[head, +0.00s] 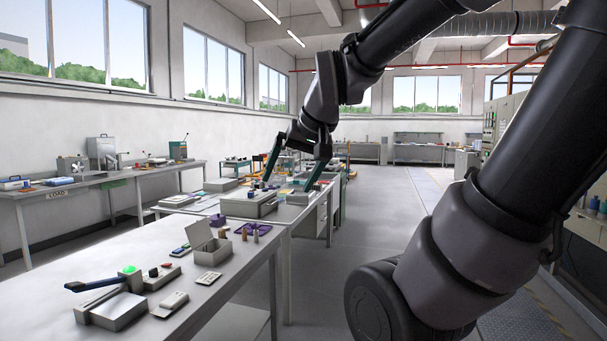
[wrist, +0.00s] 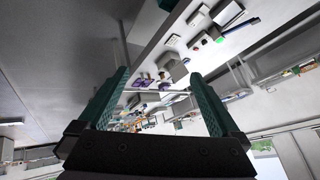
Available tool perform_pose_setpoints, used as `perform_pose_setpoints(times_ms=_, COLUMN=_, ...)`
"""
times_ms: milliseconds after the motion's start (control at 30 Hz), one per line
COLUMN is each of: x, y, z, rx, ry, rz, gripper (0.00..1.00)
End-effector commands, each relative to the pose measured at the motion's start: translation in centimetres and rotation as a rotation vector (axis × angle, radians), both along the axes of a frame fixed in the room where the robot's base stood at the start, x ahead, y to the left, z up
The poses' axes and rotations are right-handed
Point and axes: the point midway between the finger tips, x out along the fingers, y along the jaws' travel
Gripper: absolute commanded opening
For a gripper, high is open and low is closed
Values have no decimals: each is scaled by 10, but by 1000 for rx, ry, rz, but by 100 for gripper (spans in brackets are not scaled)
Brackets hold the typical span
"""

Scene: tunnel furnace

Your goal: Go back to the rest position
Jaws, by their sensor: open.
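My gripper (head: 294,172) is at the end of my dark arm, which reaches across the head view from the right. Its two green fingers point down and stand apart, with nothing seen between them in the head view. In the head view the fingers appear over the middle bench with grey boxes; I cannot tell how high above it they are. In the wrist view my gripper (wrist: 160,88) shows both green fingers spread wide with a clear gap, and the benches appear tilted behind them.
A near bench (head: 92,246) carries a device with a blue handle and green knob (head: 129,270), an open grey box (head: 209,246) and small items. A grey box (head: 249,205) sits on the middle bench. A side bench (head: 120,177) runs along the left wall. The aisle floor (head: 385,205) is clear.

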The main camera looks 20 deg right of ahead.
Motion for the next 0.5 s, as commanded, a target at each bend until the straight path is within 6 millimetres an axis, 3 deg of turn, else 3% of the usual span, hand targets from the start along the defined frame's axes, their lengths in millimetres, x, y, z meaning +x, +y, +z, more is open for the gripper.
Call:
perform_pose_setpoints(times_ms=100, x=-31, y=-8, z=10, rx=47, ry=24, rz=-45, gripper=99)
perform_pose_setpoints(times_ms=200, x=-45, y=-10, z=12, rx=67, ry=40, rz=-61, gripper=99)
perform_pose_setpoints(times_ms=500, x=-48, y=-10, z=12, rx=74, ry=48, rz=-65, gripper=99)
